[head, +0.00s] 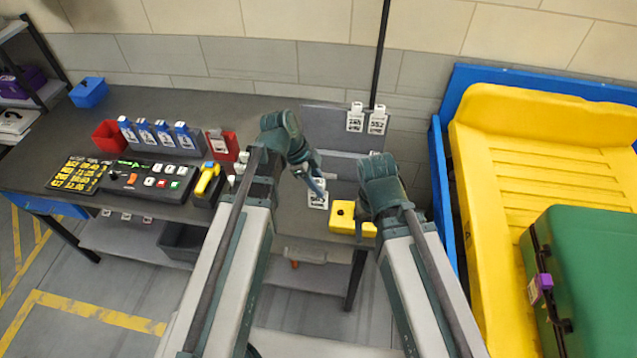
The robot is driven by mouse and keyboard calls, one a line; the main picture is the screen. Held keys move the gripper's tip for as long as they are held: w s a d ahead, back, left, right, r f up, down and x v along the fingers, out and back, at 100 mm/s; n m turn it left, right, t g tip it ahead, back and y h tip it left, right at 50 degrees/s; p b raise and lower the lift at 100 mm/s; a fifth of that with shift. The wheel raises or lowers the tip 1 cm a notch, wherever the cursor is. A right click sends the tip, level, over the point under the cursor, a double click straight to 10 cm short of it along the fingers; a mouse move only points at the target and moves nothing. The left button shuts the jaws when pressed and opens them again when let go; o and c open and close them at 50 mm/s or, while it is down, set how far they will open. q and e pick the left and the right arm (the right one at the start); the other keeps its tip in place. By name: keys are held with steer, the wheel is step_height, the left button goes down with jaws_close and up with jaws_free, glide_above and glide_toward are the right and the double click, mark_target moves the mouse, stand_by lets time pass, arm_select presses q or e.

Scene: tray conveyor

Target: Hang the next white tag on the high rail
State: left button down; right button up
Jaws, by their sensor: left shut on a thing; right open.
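My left gripper (314,183) is shut on a white tag (318,198) with dark print, in front of the lower part of a grey panel. Two white tags, one (355,119) on the left and one (377,121) reading 552 on the right, hang side by side high up, by the panel's top right. The rail they hang from is too thin to make out. My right gripper (362,222) is open, beside a yellow box-like thing (343,216) on the bench; its wrist hides much of it.
The grey bench (240,105) carries a black control box (150,180), a yellow scanner (207,179) and red bins (108,136). A black pole (381,55) rises behind the hanging tags. A blue-framed conveyor (439,180) with a yellow tray (485,210) and green case (590,270) stands right.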

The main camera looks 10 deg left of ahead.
arm_select(q)
steer(key=shift+r+p, duration=2.65)
steer(key=shift+r, duration=0.2)
arm_select(e)
step_height(320, 180, up, 6)
steer(key=shift+f, duration=0.2)
